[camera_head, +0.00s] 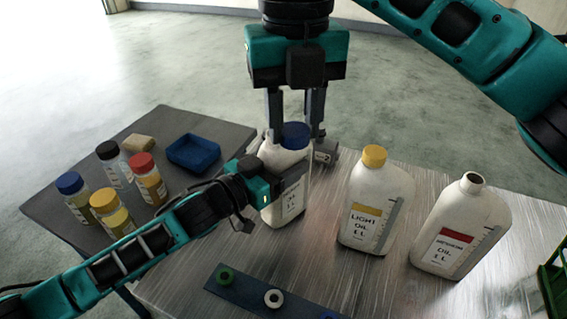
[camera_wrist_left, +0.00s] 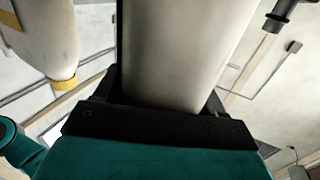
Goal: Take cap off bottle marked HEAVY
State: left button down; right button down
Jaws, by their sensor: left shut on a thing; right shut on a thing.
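The white bottle with the blue cap (camera_head: 295,135) stands on the metal table; the first word on its label is hard to read behind my left gripper, with "OIL" below. My left gripper (camera_head: 290,168) comes in from the left and is shut around the bottle's body. In the left wrist view the pale bottle wall (camera_wrist_left: 185,50) fills the space between the fingers. My right gripper (camera_head: 296,125) points down from above, shut on the blue cap, one finger on each side. The cap is at the bottle's top; whether it is loose cannot be told.
A LIGHT OIL bottle (camera_head: 374,205) with yellow cap and an uncapped red-label bottle (camera_head: 463,225) stand to the right. A strip (camera_head: 245,292) with coloured rings lies in front. A dark side table (camera_head: 60,225) at left holds several small jars and a blue tray (camera_head: 193,153).

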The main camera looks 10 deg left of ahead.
pick_arm(q)
jog(key=shift+f, duration=0.2)
jog(key=shift+c, duration=0.5)
grip_release()
jog(key=shift+f, duration=0.1)
jog(key=shift+r, duration=0.25)
jog(key=v, duration=1.2)
